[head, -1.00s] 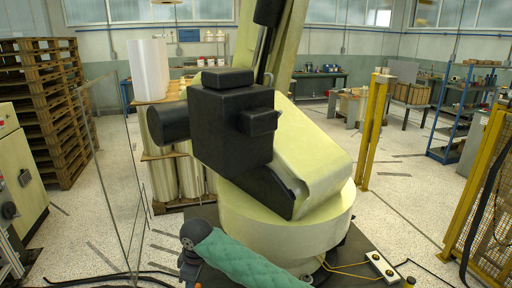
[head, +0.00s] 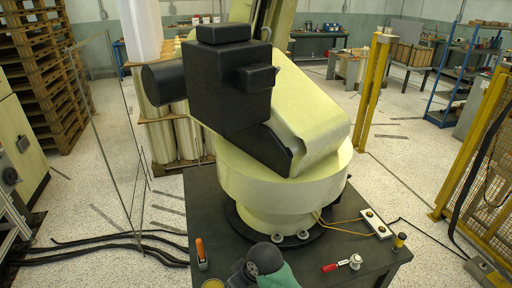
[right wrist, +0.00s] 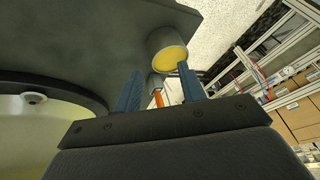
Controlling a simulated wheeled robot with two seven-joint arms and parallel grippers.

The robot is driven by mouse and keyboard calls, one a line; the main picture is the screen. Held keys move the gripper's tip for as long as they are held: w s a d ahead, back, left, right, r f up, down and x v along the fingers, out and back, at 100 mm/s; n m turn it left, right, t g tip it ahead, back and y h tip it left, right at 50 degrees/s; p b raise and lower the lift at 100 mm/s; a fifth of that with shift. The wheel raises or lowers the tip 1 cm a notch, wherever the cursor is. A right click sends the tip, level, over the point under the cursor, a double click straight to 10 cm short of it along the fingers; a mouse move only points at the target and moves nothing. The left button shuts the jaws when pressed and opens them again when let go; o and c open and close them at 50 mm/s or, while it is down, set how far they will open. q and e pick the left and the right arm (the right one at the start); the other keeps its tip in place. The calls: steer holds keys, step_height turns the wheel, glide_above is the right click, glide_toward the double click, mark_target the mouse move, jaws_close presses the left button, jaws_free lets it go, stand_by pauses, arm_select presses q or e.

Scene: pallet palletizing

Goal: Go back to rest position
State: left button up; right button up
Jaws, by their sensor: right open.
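My right gripper (right wrist: 161,72) shows in the right wrist view with its two blue fingers spread apart and nothing between the tips. A tin with a yellow top (right wrist: 171,58) stands just beyond the fingertips. An orange-handled tool (right wrist: 158,97) shows behind the gap between the fingers. In the head view, a dark joint and a teal sleeve (head: 277,277) of an arm, which looks like mine, show at the bottom edge. The fingers are not visible there. My left gripper is in neither view.
A dark table (head: 205,215) carries the large yellow-green robot arm (head: 280,190). A clear panel stands left, a yellow fence (head: 478,165) right.

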steer(key=s+d+f+m+t+h, duration=0.1)
steer(key=s+d+m+h, duration=0.1)
steer(key=s+d, duration=0.55)
steer(key=s+d+f+m+h, duration=0.1)
steer(key=s+d+f+m, duration=0.3)
steer(key=d, duration=0.7)
steer(key=s+d+r+m+t+h, duration=0.1)
steer(key=s+d+h, duration=0.1)
steer(key=s+d, duration=0.6)
step_height(320, 180, down, 26)
steer(key=w+r+g+b, duration=0.1)
steer(key=w+b, duration=0.1)
steer(key=w, duration=0.1)
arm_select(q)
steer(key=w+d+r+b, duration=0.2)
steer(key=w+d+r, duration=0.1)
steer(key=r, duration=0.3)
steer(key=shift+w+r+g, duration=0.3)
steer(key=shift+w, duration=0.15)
arm_select(e)
steer(key=s+f, duration=0.4)
steer(key=f, duration=0.9)
steer(key=s+a+f+g, duration=0.1)
steer(key=s+f, duration=0.3)
steer(key=f, duration=1)
steer(key=shift+s, duration=0.3)
steer(key=shift+f, duration=0.1)
